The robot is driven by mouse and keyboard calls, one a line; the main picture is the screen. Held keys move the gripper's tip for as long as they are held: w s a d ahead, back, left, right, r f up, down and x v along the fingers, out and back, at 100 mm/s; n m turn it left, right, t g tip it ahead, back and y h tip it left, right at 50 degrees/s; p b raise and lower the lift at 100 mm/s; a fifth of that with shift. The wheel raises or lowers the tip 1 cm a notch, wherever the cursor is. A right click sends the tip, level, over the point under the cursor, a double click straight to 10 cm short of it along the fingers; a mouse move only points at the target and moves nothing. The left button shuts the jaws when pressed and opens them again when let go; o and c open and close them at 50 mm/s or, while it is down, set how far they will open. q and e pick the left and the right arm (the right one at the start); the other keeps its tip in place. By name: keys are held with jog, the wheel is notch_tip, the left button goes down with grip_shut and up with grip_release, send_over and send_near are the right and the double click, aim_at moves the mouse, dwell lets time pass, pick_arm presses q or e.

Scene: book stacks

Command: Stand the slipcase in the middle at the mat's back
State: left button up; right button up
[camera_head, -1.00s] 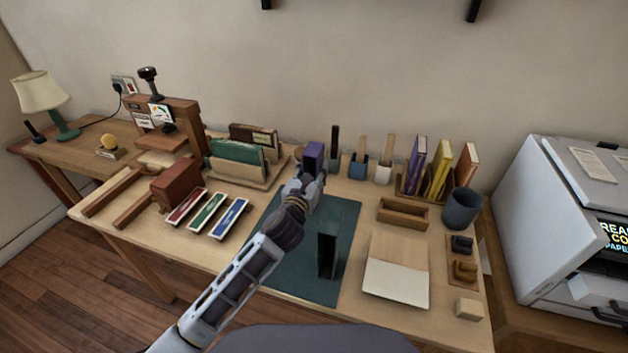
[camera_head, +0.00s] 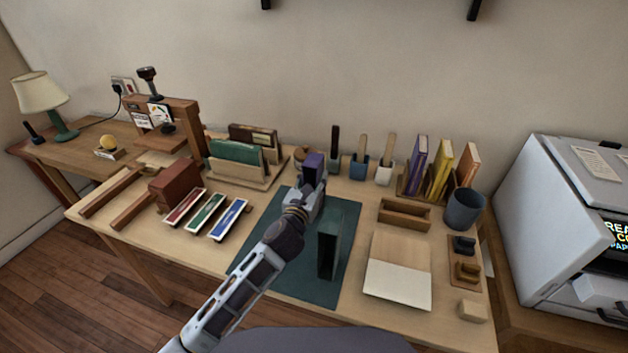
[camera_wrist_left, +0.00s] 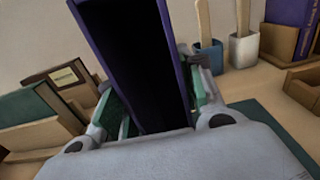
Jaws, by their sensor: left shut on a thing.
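A purple slipcase (camera_head: 313,163) is upright at the back of the dark green mat (camera_head: 345,215), near the middle of its back edge. My left gripper (camera_head: 311,188) is shut on it from the front. In the left wrist view the purple slipcase (camera_wrist_left: 174,50) is between the two fingers, with its dark hollow side facing the camera. Its lower end is hidden by the gripper, so I cannot tell whether it touches the mat. A dark green hollow case (camera_head: 328,248) stands upright on the mat, closer to me. My right gripper is not in view.
A wooden rack with green and brown books (camera_head: 237,152) stands left of the mat's back. Brush pots (camera_head: 359,166) stand behind to the right. A wooden tray (camera_head: 403,214) and a pale board (camera_head: 398,285) lie right of the mat. Three coloured boxes (camera_head: 206,214) lie left.

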pick_arm(q)
jog(key=shift+f, duration=0.1)
jog(key=o, duration=1)
jog(key=shift+s, duration=0.1)
jog(key=shift+p+v, duration=0.6)
jog(key=shift+v, duration=5.35)
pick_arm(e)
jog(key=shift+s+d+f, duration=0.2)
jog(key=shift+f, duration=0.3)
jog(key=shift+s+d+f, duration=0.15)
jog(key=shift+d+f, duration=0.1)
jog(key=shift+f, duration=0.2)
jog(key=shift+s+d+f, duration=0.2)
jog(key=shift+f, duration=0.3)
